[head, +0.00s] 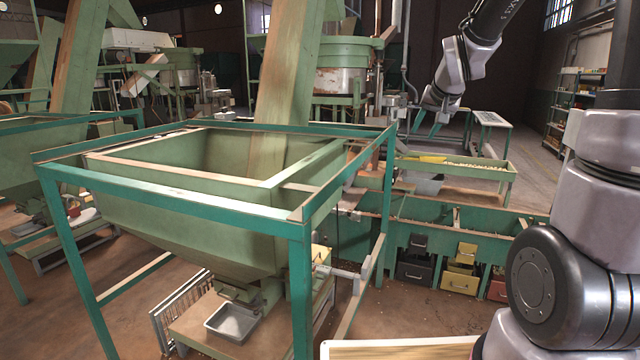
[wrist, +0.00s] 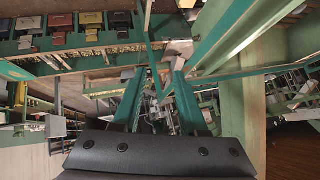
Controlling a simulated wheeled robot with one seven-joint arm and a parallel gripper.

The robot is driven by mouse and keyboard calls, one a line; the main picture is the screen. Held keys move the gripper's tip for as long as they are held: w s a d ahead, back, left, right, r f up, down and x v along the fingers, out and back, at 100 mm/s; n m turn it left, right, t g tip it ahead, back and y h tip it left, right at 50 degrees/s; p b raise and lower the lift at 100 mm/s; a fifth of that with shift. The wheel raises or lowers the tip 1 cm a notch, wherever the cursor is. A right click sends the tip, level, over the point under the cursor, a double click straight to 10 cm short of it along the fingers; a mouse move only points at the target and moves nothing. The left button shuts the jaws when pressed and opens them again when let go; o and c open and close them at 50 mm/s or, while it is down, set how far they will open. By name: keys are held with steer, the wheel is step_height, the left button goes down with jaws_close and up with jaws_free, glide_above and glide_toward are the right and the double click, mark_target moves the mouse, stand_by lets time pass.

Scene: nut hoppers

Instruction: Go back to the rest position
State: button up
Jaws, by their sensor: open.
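My gripper (wrist: 159,72) shows in the wrist view, with its dark palm along the bottom edge and two teal fingers standing apart. Nothing shows between the fingers. In the head view my arm comes down from the top right, and its lower end reaches the area behind the large green hopper (head: 190,225).
A grey metal tray (head: 232,322) sits under the hopper's outlet. Behind the frame runs a green trough (head: 480,240) with black, yellow and red drawers (head: 460,280) below. A shelf rack (head: 575,105) stands at the far right. The teal frame posts are close obstacles.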

steer(key=s+a+r+g+y, duration=0.1)
steer(key=s+r, duration=0.2)
steer(key=s, duration=1)
steer(key=s+a+r, duration=0.1)
steer(key=s+r, duration=0.2)
steer(key=s, duration=1.1)
steer(key=shift+a+g+y, duration=0.2)
steer(key=shift+g+y, duration=0.2)
steer(key=shift+r, duration=0.1)
